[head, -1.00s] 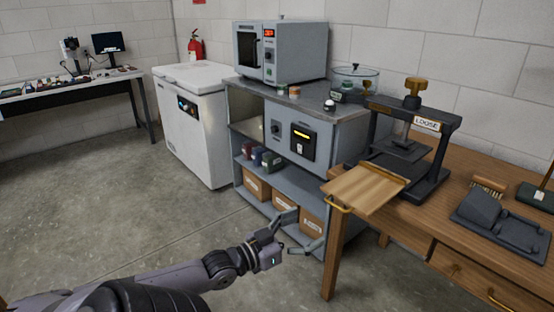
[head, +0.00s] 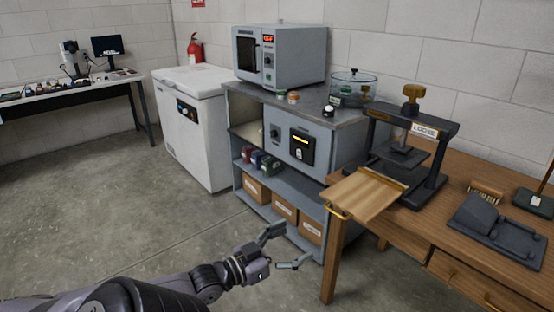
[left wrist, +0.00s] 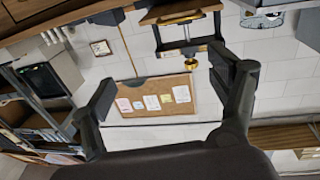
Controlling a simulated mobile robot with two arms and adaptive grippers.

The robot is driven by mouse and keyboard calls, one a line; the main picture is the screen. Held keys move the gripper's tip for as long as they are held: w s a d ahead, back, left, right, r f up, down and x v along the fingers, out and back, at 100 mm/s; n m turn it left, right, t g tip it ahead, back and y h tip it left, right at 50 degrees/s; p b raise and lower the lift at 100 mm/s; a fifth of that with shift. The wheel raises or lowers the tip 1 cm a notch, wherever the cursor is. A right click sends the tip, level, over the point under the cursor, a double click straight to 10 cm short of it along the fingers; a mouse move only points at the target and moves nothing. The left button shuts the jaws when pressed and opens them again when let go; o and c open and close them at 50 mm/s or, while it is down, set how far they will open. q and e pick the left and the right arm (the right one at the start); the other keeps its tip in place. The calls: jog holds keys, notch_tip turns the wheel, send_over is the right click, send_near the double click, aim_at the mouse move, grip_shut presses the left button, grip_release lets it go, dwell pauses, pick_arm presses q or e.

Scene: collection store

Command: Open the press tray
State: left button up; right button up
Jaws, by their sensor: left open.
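The press (head: 432,165) is a dark frame with a brass screw knob and a LOOSE label, standing on the wooden table. Its wooden tray (head: 365,194) sticks out toward the left, past the table edge, with a brass handle (head: 337,212) on its outer end. My left gripper (head: 294,248) is open and empty, below and left of the handle and apart from it. In the left wrist view the picture is upside down: the open fingers (left wrist: 168,85) frame a cork board, with the brass handle (left wrist: 180,19) and press (left wrist: 186,48) at the top. My right gripper is not visible.
A grey shelf unit (head: 350,138) with boxes and a microwave (head: 287,55) stands behind my left gripper. A white freezer (head: 193,130) is farther left. The floor to the left is clear.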

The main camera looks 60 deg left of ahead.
pick_arm(q)
jog(key=shift+s+d+p, duration=0.2)
jog(key=shift+s+p, duration=1.05)
jog(key=shift+s, duration=1.1)
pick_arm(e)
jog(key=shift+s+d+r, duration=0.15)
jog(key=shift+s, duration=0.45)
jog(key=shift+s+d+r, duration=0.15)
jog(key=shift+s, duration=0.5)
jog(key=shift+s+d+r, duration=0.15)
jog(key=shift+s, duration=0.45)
pick_arm(q)
jog(key=shift+p, duration=0.45)
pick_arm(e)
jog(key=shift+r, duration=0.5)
